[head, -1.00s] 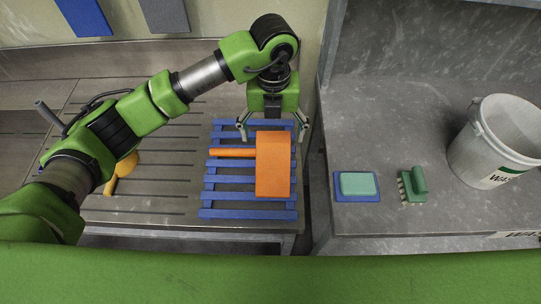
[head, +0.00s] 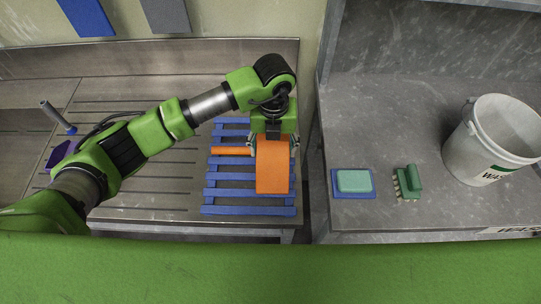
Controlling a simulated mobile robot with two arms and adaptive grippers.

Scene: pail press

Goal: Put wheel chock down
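The wheel chock, which I take to be the orange block (head: 272,170) with a bar-like orange handle (head: 231,151) pointing left, is over the blue slatted rack (head: 228,194). Whether it rests on the slats or is slightly above them, I cannot tell. My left gripper (head: 273,147) is at the block's far end, with a finger on each side, close to its side faces. The fingertips are partly hidden, so contact is unclear. My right gripper is not in view.
On the right counter are a green sponge (head: 355,181) on a blue pad (head: 339,193), a green brush (head: 409,180) and a white pail (head: 487,141). A purple object (head: 58,153) is partly hidden by my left arm. A gap separates the two counters.

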